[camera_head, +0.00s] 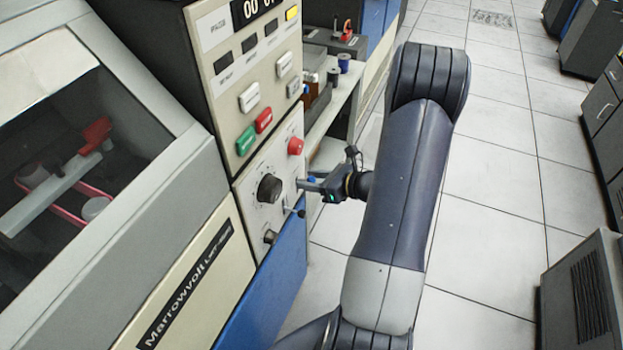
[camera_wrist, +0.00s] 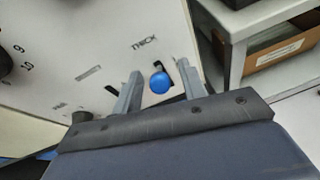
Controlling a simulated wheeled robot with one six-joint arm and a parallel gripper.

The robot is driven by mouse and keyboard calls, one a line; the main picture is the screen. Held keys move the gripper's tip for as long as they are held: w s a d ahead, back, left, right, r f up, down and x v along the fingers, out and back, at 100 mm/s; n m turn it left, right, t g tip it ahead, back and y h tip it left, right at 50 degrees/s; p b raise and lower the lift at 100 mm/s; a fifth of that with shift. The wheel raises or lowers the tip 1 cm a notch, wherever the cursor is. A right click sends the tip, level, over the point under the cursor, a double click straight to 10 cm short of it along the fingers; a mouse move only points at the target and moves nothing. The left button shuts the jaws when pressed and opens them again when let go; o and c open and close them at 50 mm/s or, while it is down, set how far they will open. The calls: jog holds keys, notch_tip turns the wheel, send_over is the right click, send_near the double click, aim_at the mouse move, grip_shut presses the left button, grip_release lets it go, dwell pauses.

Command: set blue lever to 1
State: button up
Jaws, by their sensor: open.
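The blue lever (camera_wrist: 160,84) shows in the wrist view as a round blue knob in front of a short dark slot on the pale control panel (camera_wrist: 110,40). My gripper (camera_wrist: 159,70) is open, with one finger on each side of the blue knob. A gap shows on both sides, and I cannot tell whether either finger touches it. In the head view my gripper (camera_head: 308,186) is at the panel's right edge, and a bit of the blue lever (camera_head: 312,179) shows beside it. The lever's stem is hidden, and its setting cannot be read.
A large black dial (camera_head: 269,188), a red knob (camera_head: 295,146) and a small dark-tipped lever (camera_head: 300,212) are close by on the panel. Green (camera_head: 246,141) and red (camera_head: 264,120) buttons sit above. A shelf (camera_head: 333,105) with spools stands behind.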

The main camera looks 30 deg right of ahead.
jog(key=v, duration=1)
jog(key=shift+s, duration=0.25)
jog(key=shift+d+r, duration=0.1)
jog(key=shift+d, duration=0.05)
jog(key=x, duration=1.1)
jog(key=shift+s+d+f, duration=0.15)
jog(key=shift+s+f, duration=0.1)
jog(key=shift+f, duration=0.25)
